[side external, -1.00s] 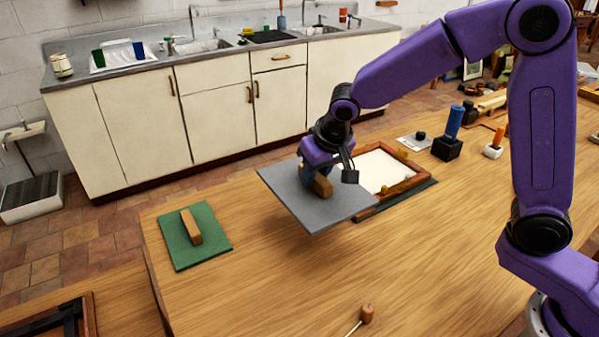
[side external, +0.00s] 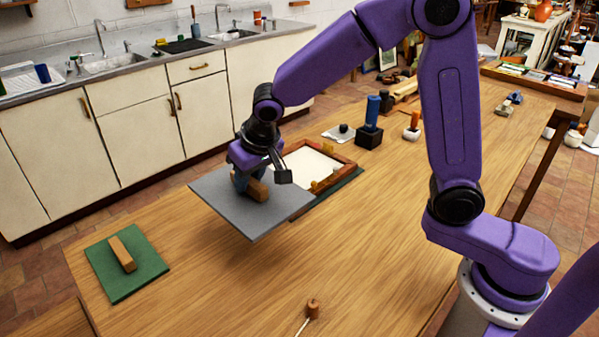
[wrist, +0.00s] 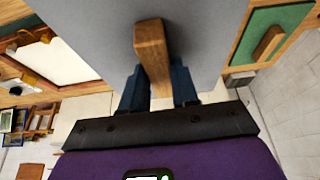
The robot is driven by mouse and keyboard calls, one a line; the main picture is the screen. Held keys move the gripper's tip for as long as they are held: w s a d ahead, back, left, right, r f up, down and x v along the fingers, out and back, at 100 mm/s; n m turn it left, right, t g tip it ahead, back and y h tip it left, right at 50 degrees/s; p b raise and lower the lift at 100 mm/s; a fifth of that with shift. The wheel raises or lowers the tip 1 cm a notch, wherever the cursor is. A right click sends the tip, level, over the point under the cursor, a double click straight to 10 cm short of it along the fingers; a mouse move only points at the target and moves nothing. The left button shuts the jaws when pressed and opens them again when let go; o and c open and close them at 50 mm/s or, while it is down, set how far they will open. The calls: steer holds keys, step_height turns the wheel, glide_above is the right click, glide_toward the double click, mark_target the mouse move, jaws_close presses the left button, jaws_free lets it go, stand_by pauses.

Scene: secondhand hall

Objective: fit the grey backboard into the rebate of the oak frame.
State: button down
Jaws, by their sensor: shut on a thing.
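The grey backboard (side external: 275,215) is a flat sheet with a wooden block handle (side external: 252,187) on top. My gripper (side external: 246,184) is shut on that handle; the wrist view shows the handle (wrist: 151,50) between the two dark fingers. The board appears held above the table, left of the oak frame (side external: 339,176), and its right part hides the frame's near left part. The frame lies flat around a white inner area (side external: 311,161), with small yellowish pieces on its rails. In the wrist view the frame (wrist: 52,90) is at the left, beside the board.
A dark green mat (side external: 352,182) lies under the frame. Another green mat (side external: 105,272) with a wooden block (side external: 122,254) is at the table's left. A black block with a blue cylinder (side external: 372,112) stands beyond the frame. A small wooden-headed tool (side external: 313,308) lies at the front. The table's middle is clear.

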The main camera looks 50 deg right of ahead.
steer(key=w+d+m+g+h, duration=0.1)
steer(key=w+d+m+h, duration=0.2)
steer(key=w+d+m, duration=0.7)
steer(key=m+g+h, duration=0.2)
steer(key=m+g, duration=0.1)
steer(key=m, duration=0.5)
glide_above(303, 168)
steer(key=a, duration=0.2)
steer(key=f, duration=0.1)
steer(key=shift+s+f, duration=0.1)
steer(key=shift+f, duration=1.2)
steer(key=shift+f, duration=3.2)
steer(key=shift+f, duration=0.85)
steer(key=c, duration=0.8)
jaws_free()
